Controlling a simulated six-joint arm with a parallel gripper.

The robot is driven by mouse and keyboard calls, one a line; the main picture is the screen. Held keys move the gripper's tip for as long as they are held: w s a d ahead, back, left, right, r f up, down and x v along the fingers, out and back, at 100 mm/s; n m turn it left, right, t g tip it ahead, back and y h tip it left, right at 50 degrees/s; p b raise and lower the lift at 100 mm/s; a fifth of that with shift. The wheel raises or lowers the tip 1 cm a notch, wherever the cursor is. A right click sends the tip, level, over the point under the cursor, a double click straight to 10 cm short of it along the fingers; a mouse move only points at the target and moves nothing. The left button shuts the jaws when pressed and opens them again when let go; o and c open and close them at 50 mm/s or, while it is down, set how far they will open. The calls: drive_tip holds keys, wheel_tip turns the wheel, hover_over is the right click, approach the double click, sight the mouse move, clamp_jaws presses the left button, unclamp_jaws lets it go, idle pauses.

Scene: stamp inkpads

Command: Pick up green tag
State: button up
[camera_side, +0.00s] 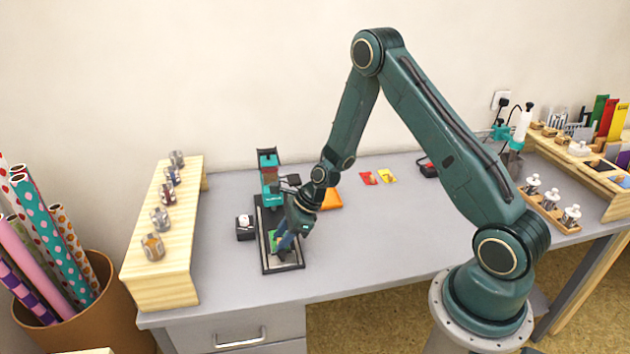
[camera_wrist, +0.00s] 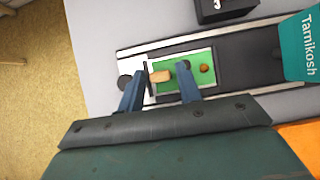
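The green tag (camera_wrist: 200,58) lies flat on the black platform with a pale border (camera_wrist: 130,53). A small tan wooden piece (camera_wrist: 160,76) is at its left end in the wrist view, and a small brown round thing (camera_wrist: 204,68) is on its right part. My gripper (camera_wrist: 162,74) is open, its two blue fingers apart over the tag's left part, with the tan piece between them. I cannot tell whether the fingers touch anything. In the side view my gripper (camera_side: 284,242) points down at the platform (camera_side: 294,266) and hides part of the green tag (camera_side: 273,238).
A teal press-like device (camera_side: 269,177) stands at the platform's far end. A small black box (camera_side: 245,233) sits left of the platform. A wooden rack (camera_side: 163,232) with several metal pieces is at the table's left. An orange item (camera_side: 331,198) lies to the right. The table's middle is clear.

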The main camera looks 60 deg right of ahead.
drive_tip(key=c, duration=0.6)
drive_tip(key=shift+r, duration=0.15)
wheel_tip(320, 180, up, 20)
idle(1.0)
idle(0.4)
